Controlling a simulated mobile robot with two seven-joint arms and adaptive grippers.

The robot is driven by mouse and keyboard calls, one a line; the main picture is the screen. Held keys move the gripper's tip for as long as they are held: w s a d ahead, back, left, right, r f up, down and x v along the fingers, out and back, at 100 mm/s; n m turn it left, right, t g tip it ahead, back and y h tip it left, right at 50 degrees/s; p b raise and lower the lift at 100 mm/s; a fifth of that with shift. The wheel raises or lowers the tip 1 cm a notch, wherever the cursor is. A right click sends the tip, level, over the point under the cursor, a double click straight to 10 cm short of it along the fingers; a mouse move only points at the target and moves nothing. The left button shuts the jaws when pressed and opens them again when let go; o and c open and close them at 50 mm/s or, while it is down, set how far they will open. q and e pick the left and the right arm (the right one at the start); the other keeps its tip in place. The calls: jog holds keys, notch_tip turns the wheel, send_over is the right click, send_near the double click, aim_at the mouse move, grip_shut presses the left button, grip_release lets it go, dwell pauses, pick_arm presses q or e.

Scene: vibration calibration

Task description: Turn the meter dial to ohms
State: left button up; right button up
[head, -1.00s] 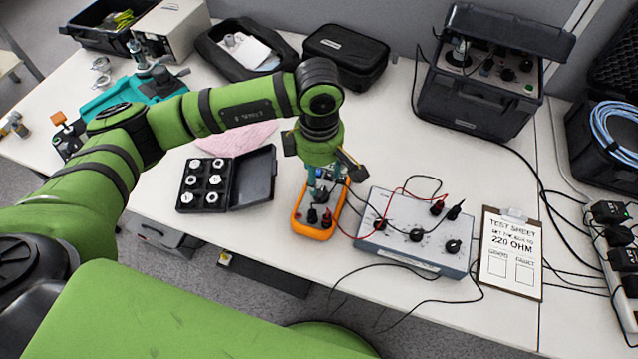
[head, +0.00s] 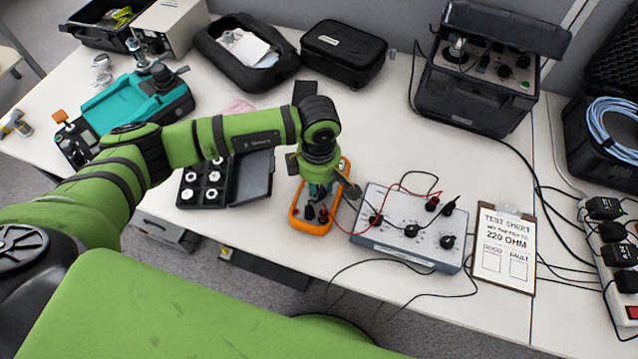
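The meter (head: 311,227) has an orange case and lies on the white bench, left of the grey resistance box. Red and black plugs sit at its near end. My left gripper (head: 318,192) reaches down over the middle of the meter from above. The gripper and wrist hide the dial and most of the face, so the dial's setting cannot be read. Whether the fingers touch or hold the dial cannot be seen, nor how far apart they are. My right gripper is not in view.
The grey box (head: 385,246) with several black knobs stands close right of the meter, joined by red and black leads. A test sheet clipboard (head: 503,250) lies further right. An open black case (head: 252,178) of white pieces lies left. Black cables hang off the front edge.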

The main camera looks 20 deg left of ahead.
pick_arm(q)
jog(key=shift+f, duration=0.1)
jog(key=shift+d+f+m+b, duration=0.15)
jog(key=shift+m+b, duration=0.45)
jog(key=shift+b, duration=0.35)
jog(key=m+b, duration=0.5)
jog(key=b, duration=0.2)
jog(key=shift+s+f, duration=0.1)
jog(key=shift+s+r+m+b, duration=0.1)
jog(key=shift+r+m+b, duration=0.1)
jog(key=shift+m+b, duration=0.8)
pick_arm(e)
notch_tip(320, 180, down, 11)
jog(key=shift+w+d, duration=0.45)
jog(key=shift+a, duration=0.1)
pick_arm(q)
jog(key=o, duration=1.1)
jog(key=shift+o, duration=0.2)
jog(key=shift+r, duration=0.1)
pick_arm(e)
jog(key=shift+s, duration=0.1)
